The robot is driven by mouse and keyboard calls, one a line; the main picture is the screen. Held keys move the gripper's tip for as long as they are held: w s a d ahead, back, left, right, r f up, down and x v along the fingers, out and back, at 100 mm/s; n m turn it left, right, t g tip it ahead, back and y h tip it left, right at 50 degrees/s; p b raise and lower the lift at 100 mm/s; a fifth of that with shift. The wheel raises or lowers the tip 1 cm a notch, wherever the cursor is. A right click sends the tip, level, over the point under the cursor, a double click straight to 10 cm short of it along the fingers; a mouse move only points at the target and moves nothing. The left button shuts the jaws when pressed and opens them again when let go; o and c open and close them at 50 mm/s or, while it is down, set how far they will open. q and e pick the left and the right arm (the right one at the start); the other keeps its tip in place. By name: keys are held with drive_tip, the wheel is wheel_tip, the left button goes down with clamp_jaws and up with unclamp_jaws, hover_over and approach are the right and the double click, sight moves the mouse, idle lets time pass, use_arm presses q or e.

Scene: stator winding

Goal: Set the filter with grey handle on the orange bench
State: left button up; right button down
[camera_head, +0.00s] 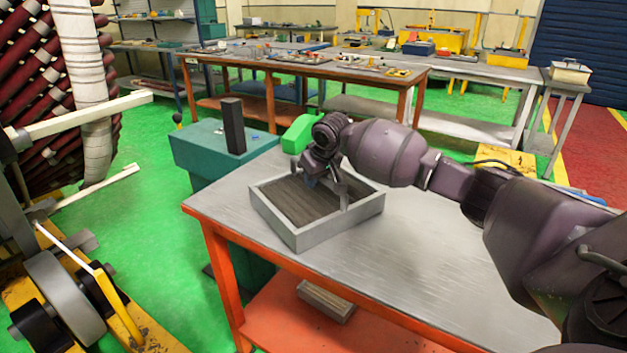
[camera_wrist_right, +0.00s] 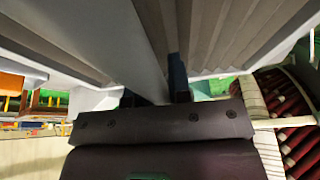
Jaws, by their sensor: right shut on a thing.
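The filter (camera_head: 318,236) has a pale grey frame around dark brown pleats, with a grey handle across it. In the head view it is at the left end of the orange bench (camera_head: 430,240), whose top is grey metal. I cannot tell whether its underside touches the top. My right gripper (camera_head: 328,182) points down over the pleats and is shut on the handle. In the right wrist view the grey handle (camera_wrist_right: 143,45) runs between the fingers (camera_wrist_right: 177,78), with pleats on both sides. My left gripper is not in view.
A grey pleated block (camera_head: 326,300) lies on the bench's lower orange shelf. A teal cabinet (camera_head: 205,150) with a dark upright block (camera_head: 233,126) stands behind left. A green rounded object (camera_head: 298,134) is behind the filter. The bench top's front middle is clear.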

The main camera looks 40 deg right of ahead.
idle(0.3)
drive_tip(key=c, duration=1.1)
unclamp_jaws()
drive_tip(key=shift+f, duration=0.1)
drive_tip(key=shift+o, duration=0.2)
drive_tip(key=p+v, duration=0.1)
drive_tip(key=v, duration=0.5)
drive_tip(key=shift+p, duration=0.4)
drive_tip(key=p+v, duration=0.1)
drive_tip(key=v, duration=0.4)
drive_tip(key=shift+s, duration=0.1)
drive_tip(key=shift+s+r, duration=0.2)
drive_tip(key=shift+r, duration=0.35)
